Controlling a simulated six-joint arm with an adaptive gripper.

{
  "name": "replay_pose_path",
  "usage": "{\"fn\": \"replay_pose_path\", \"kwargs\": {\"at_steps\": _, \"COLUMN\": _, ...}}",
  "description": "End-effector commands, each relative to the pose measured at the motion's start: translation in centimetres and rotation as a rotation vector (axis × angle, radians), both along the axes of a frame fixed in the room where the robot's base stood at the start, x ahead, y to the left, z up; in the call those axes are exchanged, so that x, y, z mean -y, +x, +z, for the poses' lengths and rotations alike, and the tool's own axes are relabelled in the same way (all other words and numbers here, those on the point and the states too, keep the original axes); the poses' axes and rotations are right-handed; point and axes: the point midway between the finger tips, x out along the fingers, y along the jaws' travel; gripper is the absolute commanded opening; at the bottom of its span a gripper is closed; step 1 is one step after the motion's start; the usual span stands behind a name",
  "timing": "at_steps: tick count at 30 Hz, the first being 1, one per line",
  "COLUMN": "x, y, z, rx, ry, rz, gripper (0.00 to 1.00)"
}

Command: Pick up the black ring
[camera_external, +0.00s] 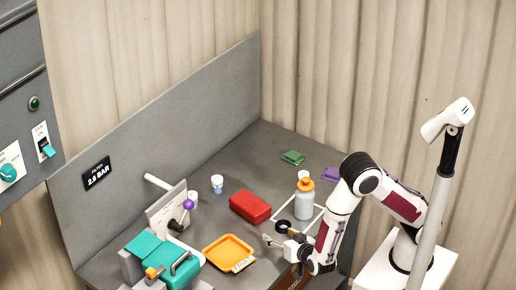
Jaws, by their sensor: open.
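The black ring (283,226) lies flat on the grey table, right of centre, between the red box and the white-outlined area. My gripper (268,240) is open and low over the table, just to the front left of the ring. Its fingers point left. I cannot tell whether a finger touches the ring, and no object shows between the fingers.
A white bottle with an orange cap (304,200) stands close behind the ring. A red box (250,207) and an orange tray (229,252) lie to the left. A teal machine (165,262) stands at the front left. Green (292,157) and purple (331,174) pieces lie farther back.

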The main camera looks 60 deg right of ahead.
Motion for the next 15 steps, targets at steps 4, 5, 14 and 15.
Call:
{"fn": "replay_pose_path", "kwargs": {"at_steps": 4, "x": 0.7, "y": -1.5, "z": -0.4, "rx": 0.041, "ry": -0.095, "rz": -0.032, "gripper": 0.58}}
{"fn": "replay_pose_path", "kwargs": {"at_steps": 5, "x": 0.9, "y": -1.8, "z": -0.4, "rx": 0.051, "ry": -0.115, "rz": -0.039, "gripper": 0.58}}
{"fn": "replay_pose_path", "kwargs": {"at_steps": 14, "x": 1.9, "y": -4.0, "z": -0.1, "rx": 0.121, "ry": -0.251, "rz": -0.082, "gripper": 0.58}}
{"fn": "replay_pose_path", "kwargs": {"at_steps": 15, "x": 1.9, "y": -4.2, "z": 0.0, "rx": 0.125, "ry": -0.258, "rz": -0.085, "gripper": 0.58}}
